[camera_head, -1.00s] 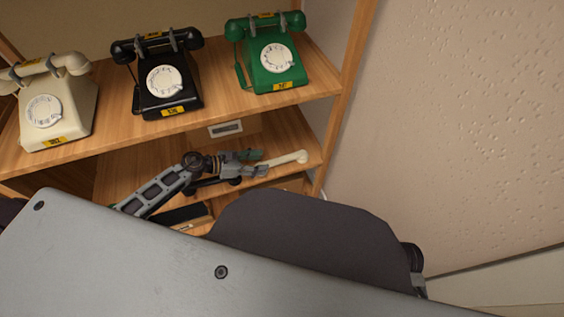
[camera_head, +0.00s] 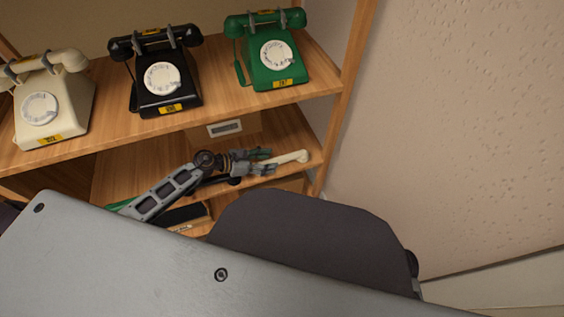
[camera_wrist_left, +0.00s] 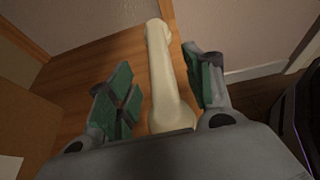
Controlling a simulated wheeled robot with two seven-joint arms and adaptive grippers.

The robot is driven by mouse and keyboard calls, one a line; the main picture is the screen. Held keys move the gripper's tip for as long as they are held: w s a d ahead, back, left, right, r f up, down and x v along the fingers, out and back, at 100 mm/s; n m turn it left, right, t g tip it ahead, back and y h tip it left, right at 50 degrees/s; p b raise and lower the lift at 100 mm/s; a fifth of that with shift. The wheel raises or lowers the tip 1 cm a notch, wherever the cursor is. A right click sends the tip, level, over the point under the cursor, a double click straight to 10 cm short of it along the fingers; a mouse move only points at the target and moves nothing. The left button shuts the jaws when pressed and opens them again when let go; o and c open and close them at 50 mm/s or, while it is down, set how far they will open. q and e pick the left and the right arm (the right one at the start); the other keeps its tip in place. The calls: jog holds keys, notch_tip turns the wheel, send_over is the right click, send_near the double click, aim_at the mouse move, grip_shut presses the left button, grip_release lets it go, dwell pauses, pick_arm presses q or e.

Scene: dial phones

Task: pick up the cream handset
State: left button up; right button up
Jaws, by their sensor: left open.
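The loose cream handset (camera_head: 292,158) lies on the lower shelf near its right end, partly hidden by my left gripper (camera_head: 270,161). In the left wrist view the cream handset (camera_wrist_left: 162,72) runs lengthwise between the two green-padded fingers of the left gripper (camera_wrist_left: 157,85). The fingers are open on either side of it. The handset's near end is hidden by the gripper body. My right gripper is not in view.
Cream (camera_head: 55,110), black (camera_head: 165,85) and green (camera_head: 272,60) dial phones stand on the upper shelf (camera_head: 110,130), above my left arm. A dark handset (camera_head: 215,181) lies behind the arm. The shelf's side post (camera_head: 345,105) and the wall (camera_head: 460,120) are at the right.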

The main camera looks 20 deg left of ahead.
pick_arm(q)
jog(key=shift+x, duration=1.15)
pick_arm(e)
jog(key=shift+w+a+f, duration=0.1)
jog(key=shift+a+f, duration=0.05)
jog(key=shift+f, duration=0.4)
pick_arm(q)
grip_shut()
jog(key=shift+s+a+r, duration=0.1)
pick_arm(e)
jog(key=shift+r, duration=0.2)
